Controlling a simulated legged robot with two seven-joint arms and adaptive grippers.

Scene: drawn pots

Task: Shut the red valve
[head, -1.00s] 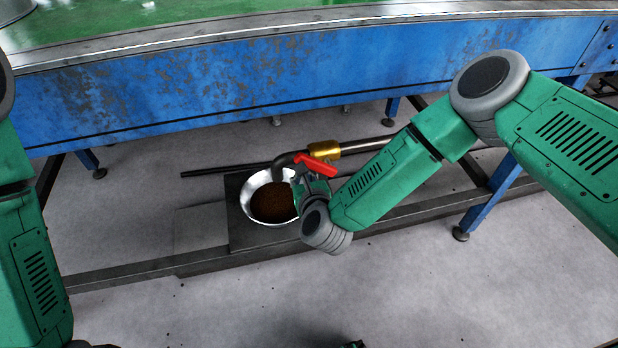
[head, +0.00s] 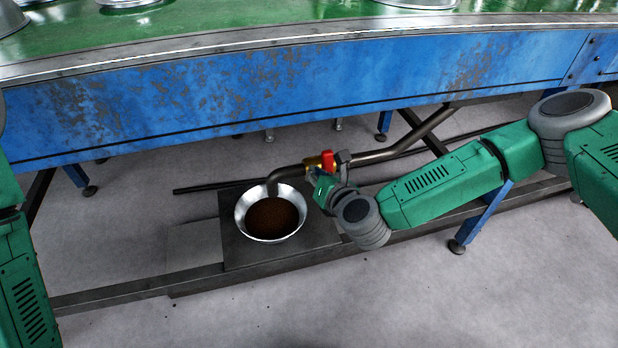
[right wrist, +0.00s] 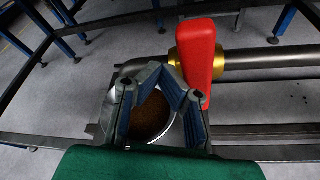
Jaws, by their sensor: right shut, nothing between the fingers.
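The red valve handle (head: 327,160) sits on a brass valve body (head: 312,163) in the pipe. It looks short in the head view and lies across the pipe. In the right wrist view the red handle (right wrist: 197,55) is a broad upright slab in front of the brass collar. My right gripper (head: 330,172) is shut and empty, right beside the handle and partly hiding the valve. In the right wrist view its fingers (right wrist: 165,80) are just left of the handle; I cannot tell whether they touch. My left gripper is out of view; only my left arm shows.
Below the pipe's curved spout (head: 274,180) a metal bowl (head: 241,208) with brown contents stands on a dark plate (head: 234,255). A blue, worn bench side (head: 250,90) runs above. A dark rail (head: 130,293) crosses in front. The near floor is clear.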

